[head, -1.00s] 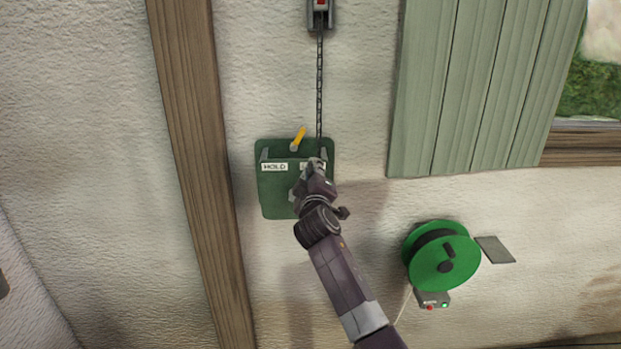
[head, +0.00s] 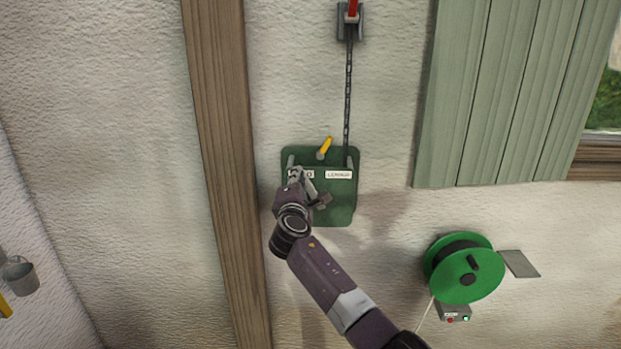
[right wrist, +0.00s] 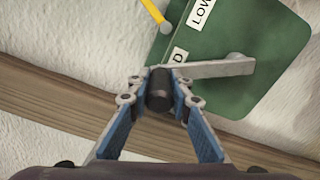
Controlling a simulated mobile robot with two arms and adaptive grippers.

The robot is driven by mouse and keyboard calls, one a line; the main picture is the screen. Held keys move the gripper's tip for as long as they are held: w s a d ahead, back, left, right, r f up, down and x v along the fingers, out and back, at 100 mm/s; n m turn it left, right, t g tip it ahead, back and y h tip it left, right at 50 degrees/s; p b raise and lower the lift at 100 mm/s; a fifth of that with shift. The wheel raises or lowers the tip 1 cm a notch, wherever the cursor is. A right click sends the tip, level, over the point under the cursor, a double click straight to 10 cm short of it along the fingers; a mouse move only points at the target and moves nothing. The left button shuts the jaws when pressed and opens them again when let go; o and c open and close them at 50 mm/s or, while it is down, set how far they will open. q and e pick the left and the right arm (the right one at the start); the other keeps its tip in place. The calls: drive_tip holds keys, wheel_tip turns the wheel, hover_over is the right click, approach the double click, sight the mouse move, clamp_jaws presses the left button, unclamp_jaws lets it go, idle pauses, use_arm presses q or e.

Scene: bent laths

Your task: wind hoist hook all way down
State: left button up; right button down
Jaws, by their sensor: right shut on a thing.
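The green winch plate (head: 342,207) is fixed to the wall, with a yellow lever (head: 326,144) tilted up to the right. A label (head: 339,174) reads LOWER; the label left of it is partly hidden by my right gripper (head: 296,173). In the right wrist view this gripper (right wrist: 159,92) is shut on the dark knob (right wrist: 159,86) of the grey crank arm (right wrist: 218,68), at the plate's left side. A dark chain (head: 348,95) runs from the plate up to a grey bracket (head: 343,22) with a red part (head: 353,8). I cannot make out a hook. My left gripper is out of view.
A wooden post (head: 226,150) stands close left of the plate. A green reel (head: 463,268) and a small box with buttons (head: 452,313) are at lower right. Green boards (head: 480,100) stand right of the chain. A bucket (head: 20,275) is far left.

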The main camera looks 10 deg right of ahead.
drive_tip(key=w+a+f+n+b, duration=0.1)
drive_tip(key=a+f+n+b, duration=0.1)
drive_tip(key=a+f+n, duration=0.2)
drive_tip(key=shift+a+f+n, duration=0.2)
drive_tip(key=shift+a+n, duration=0.05)
drive_tip(key=shift+n, duration=0.75)
drive_tip(key=shift+w, duration=0.1)
drive_tip(key=c, duration=1.7)
unclamp_jaws()
drive_tip(key=shift+c, duration=0.2)
drive_tip(key=v, duration=1.2)
